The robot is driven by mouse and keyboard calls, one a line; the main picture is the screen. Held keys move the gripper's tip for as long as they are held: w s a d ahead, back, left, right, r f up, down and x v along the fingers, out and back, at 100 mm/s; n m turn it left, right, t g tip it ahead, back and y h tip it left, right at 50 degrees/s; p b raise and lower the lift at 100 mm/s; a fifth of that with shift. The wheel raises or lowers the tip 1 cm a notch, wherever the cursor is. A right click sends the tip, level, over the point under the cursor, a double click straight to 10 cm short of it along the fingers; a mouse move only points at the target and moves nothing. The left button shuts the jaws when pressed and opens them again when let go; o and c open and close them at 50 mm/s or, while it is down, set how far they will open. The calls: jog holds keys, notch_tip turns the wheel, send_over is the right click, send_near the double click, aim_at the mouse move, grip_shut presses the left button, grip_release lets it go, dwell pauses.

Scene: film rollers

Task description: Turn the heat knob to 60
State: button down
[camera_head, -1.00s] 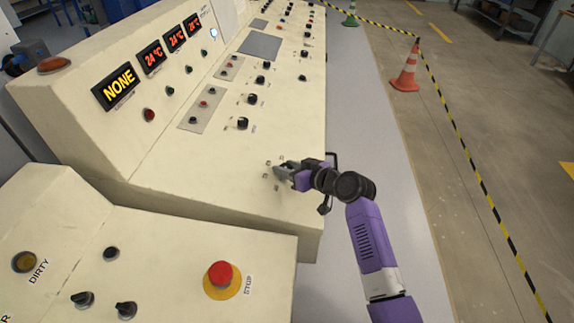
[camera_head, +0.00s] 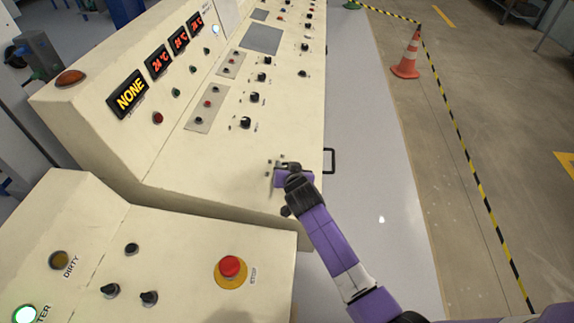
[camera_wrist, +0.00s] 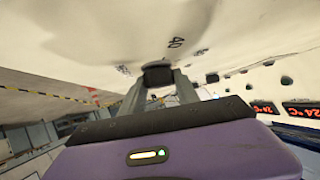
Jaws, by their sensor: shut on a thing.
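My gripper (camera_head: 284,170) is at the near right end of the long cream control panel (camera_head: 215,170). It also shows in the wrist view (camera_wrist: 158,88), with its two fingers closed on a dark knob (camera_wrist: 157,72) on the panel. A printed "40" (camera_wrist: 176,43) stands beside this knob. In the head view my gripper mostly covers the knob, and the small marks around it are too small to read. I cannot tell its exact setting.
A row of black knobs (camera_head: 246,123) runs along the panel beyond my gripper. A red stop button (camera_head: 230,266) is on the nearer console. A handle (camera_head: 330,161) sticks out at the panel's right side.

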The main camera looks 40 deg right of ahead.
jog(key=m+g+b, duration=0.1)
jog(key=b, duration=0.1)
jog(key=m+g+h+b, duration=0.1)
jog(key=m+b, duration=0.1)
jog(key=shift+w+a+f+g+h, duration=0.15)
jog(key=shift+w+f+g+h, duration=0.05)
jog(key=shift+f+g+h, duration=0.1)
jog(key=m+g+h+b, duration=0.1)
jog(key=m+g+b, duration=0.2)
jog(key=b, duration=0.1)
jog(key=shift+m, duration=0.3)
jog(key=m+g+b, duration=0.3)
jog(key=g+b, duration=0.1)
jog(key=shift+r+b, duration=0.1)
jog(key=shift+b, duration=0.3)
jog(key=shift+r+m+g+b, duration=0.1)
jog(key=shift+m+g+b, duration=0.5)
jog(key=shift+m+b, duration=0.25)
jog(key=c, duration=0.9)
grip_release()
jog(key=shift+r, duration=0.15)
